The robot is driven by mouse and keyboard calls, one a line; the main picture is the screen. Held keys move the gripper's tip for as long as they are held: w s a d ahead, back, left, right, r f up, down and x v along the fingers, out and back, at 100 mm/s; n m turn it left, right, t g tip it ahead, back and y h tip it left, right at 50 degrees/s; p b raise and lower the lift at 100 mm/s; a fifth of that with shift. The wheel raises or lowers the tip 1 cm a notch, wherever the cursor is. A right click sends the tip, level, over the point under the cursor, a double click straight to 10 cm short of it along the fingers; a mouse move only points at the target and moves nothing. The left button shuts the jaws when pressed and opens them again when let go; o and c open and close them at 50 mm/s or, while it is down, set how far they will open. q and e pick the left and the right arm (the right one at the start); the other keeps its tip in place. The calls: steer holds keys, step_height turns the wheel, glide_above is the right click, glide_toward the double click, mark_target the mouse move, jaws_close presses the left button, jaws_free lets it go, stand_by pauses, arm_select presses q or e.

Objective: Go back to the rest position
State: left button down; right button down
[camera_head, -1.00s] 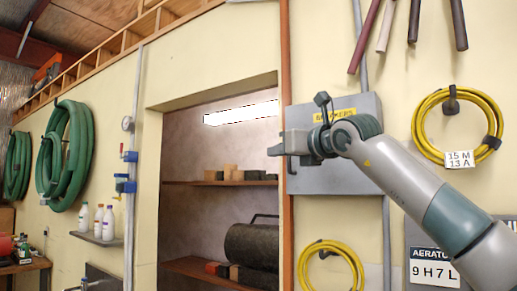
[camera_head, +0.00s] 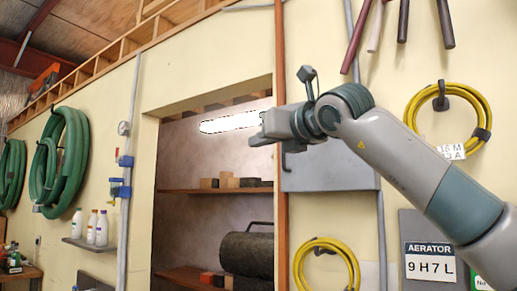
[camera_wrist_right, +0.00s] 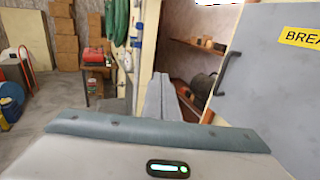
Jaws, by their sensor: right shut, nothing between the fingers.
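My right gripper (camera_head: 268,130) is raised in front of the wall, by the right edge of the alcove opening. It is shut and empty, and its fingers point left. In the right wrist view its shut fingers (camera_wrist_right: 158,97) show pressed together. The grey breaker box (camera_head: 330,172) is on the wall behind my right gripper, which hides much of its upper part; its door handle and part of its yellow label (camera_wrist_right: 302,38) show in the right wrist view. My left gripper is not in view.
An alcove with wooden shelves (camera_head: 205,190) opens at the centre. Yellow hose coils (camera_head: 412,118) and an aerator sign (camera_head: 430,262) are on the right wall. Green hoses (camera_head: 76,165) hang at the left, above a small shelf with bottles (camera_head: 101,230). Boxes (camera_wrist_right: 67,50) stand further off.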

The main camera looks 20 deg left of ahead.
steer(key=shift+s, duration=0.4)
steer(key=shift+f, duration=0.1)
stand_by(0.3)
